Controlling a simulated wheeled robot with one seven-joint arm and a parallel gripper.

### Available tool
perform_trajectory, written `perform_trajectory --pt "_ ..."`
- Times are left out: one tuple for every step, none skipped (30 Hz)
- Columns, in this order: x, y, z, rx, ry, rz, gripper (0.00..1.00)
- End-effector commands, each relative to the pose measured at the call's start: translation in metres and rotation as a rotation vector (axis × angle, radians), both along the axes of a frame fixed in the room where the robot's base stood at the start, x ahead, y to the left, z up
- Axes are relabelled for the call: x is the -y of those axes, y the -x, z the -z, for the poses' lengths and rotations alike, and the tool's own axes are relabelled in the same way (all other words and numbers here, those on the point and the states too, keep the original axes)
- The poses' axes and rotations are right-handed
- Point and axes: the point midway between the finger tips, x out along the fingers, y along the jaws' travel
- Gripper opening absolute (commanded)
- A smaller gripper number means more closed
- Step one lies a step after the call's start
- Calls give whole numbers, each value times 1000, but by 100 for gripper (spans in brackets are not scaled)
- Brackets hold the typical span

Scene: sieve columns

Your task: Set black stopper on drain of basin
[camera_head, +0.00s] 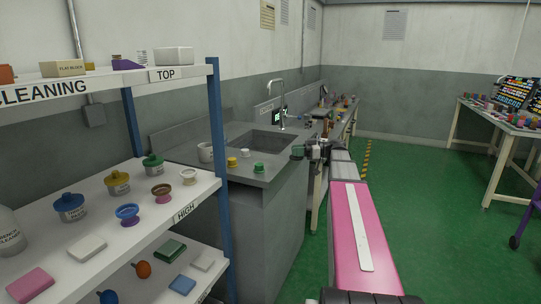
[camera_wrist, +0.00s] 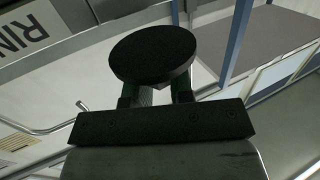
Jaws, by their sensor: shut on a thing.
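The black stopper (camera_wrist: 152,55) is a round, flat-topped disc in the wrist view. My gripper (camera_wrist: 157,91) is shut on it, with one finger on each side below the disc. The basin (camera_head: 258,142) is a grey rectangular recess in the counter, left of my gripper. Its drain is hidden from this angle.
A tap (camera_head: 279,100) rises behind the basin. A blue-posted shelf (camera_head: 220,150) stands close on the left. Green floor (camera_head: 400,200) is clear on the right.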

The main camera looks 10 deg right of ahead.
Motion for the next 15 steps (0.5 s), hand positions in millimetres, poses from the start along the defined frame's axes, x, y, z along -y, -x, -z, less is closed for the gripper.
perform_trajectory --pt "-13 -1 0 0 0 -2 0" --pt "-20 -3 0 0 0 -2 0" --pt "-29 -5 0 0 0 -2 0" --pt "-35 -6 0 0 0 -1 0" --pt "-41 -7 0 0 0 -2 0" --pt "-49 -9 0 0 0 -2 0" --pt "-53 -10 0 0 0 -1 0" --pt "-58 -11 0 0 0 0 0" --pt "-63 -12 0 0 0 0 0" --pt "-66 -13 0 0 0 -1 0" --pt "-68 -13 0 0 0 0 0" --pt "-70 -14 0 0 0 0 0" --pt "-71 -14 0 0 0 1 0" --pt "-72 -15 0 0 0 1 0" --pt "-74 -15 0 0 0 1 0"
